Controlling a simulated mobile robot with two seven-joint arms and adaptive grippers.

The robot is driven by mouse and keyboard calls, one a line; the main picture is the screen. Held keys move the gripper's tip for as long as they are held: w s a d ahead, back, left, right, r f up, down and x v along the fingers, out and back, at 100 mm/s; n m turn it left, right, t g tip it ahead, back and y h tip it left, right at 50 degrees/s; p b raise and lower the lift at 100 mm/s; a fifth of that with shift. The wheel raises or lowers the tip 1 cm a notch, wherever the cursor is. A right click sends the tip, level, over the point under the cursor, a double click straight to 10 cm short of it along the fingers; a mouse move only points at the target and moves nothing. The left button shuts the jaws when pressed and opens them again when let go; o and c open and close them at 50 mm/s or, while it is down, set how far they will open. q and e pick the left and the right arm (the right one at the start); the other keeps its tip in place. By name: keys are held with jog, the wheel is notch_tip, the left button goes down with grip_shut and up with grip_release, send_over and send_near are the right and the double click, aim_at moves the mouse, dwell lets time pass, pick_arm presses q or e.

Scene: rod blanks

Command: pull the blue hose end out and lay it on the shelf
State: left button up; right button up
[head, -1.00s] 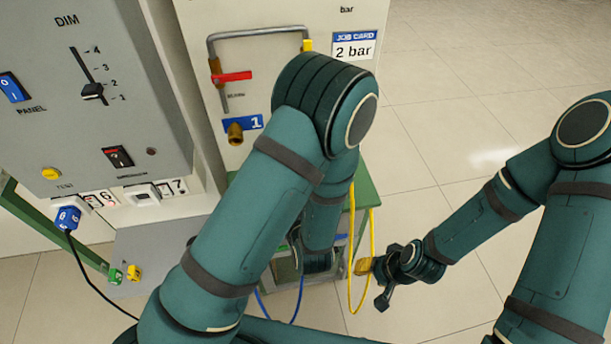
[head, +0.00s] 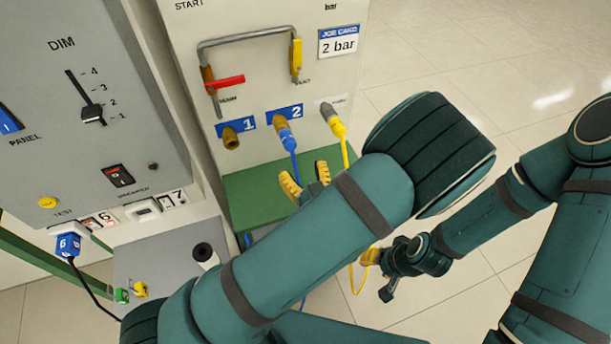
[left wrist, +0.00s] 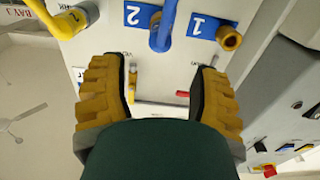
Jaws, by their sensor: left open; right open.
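The blue hose end (head: 286,138) is plugged into the socket labelled 2 on the white panel, and its blue hose hangs down. It also shows in the left wrist view (left wrist: 162,32), at the top centre beyond the fingertips. My left gripper (head: 306,180) is open and empty, its yellow fingers below the hose end and apart from it. The green shelf (head: 250,190) is under the sockets, partly hidden by my left arm.
A brass socket labelled 1 (head: 230,138) stands empty left of the blue hose end. A yellow hose end (head: 335,120) is plugged in close on the right. A red lever (head: 225,82) and a pipe sit above. A grey control box (head: 90,110) stands at left.

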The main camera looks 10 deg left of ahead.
aim_at(291, 148)
pick_arm(q)
jog(key=x, duration=0.8)
jog(key=shift+a, duration=0.15)
jog(key=shift+x, duration=0.95)
grip_shut()
jog(key=shift+s, duration=0.1)
dwell(0.4)
jog(key=shift+s+d, duration=0.1)
jog(key=shift+d, duration=0.15)
